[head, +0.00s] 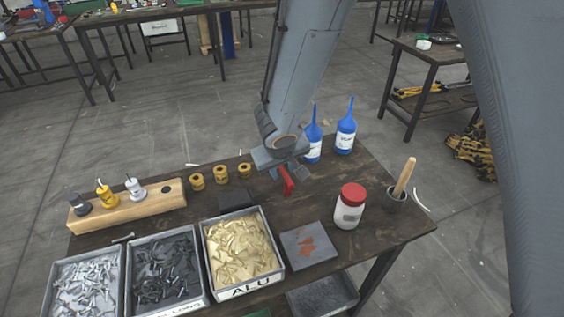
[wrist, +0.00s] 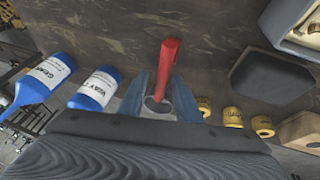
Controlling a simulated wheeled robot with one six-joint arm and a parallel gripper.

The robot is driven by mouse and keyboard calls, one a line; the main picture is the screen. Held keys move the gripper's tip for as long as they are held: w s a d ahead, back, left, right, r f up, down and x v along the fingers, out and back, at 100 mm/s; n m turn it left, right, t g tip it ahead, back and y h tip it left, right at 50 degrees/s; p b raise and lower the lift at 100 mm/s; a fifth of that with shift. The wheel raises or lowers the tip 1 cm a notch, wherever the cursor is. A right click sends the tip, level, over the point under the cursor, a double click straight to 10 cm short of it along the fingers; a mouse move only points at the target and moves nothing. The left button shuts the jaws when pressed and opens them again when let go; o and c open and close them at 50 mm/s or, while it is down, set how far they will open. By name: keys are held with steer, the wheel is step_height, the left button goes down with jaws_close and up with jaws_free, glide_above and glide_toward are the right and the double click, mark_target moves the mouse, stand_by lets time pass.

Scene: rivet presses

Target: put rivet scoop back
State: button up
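A red-handled tool, which looks like the rivet scoop (head: 288,181), hangs below my gripper (head: 281,170), above the dark workbench. In the wrist view the red handle (wrist: 167,66) sticks out between the two fingers of my gripper (wrist: 160,88), with a grey ring-like part (wrist: 158,103) at its near end. The fingers lie close on both sides of it. The rest of the scoop is hidden by the gripper. The bin of gold-coloured rivets (head: 240,247), marked ALU, stands left of and nearer than my gripper.
Two blue bottles (head: 345,128) stand behind my gripper. A red-lidded jar (head: 349,206) and a pot with a wooden handle (head: 397,197) are at right. A stained grey pad (head: 310,246), dark block (head: 236,201), yellow spools (head: 221,176), wooden rack (head: 130,208) and other rivet bins (head: 166,270) fill the bench.

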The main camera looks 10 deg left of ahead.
steer(key=p+v, duration=0.1)
steer(key=v, duration=1.1)
steer(key=shift+p, duration=0.35)
steer(key=s+d+m+g, duration=0.2)
steer(key=s+d+m, duration=0.1)
steer(key=d, duration=1.2)
steer(key=s+d+m+g, duration=0.1)
steer(key=s+d+m, duration=0.2)
steer(key=d, duration=1.2)
steer(key=shift+s+m+g+h, duration=0.3)
steer(key=shift+s+m+g, duration=0.1)
steer(key=shift+s, duration=0.7)
steer(key=shift+a, duration=0.1)
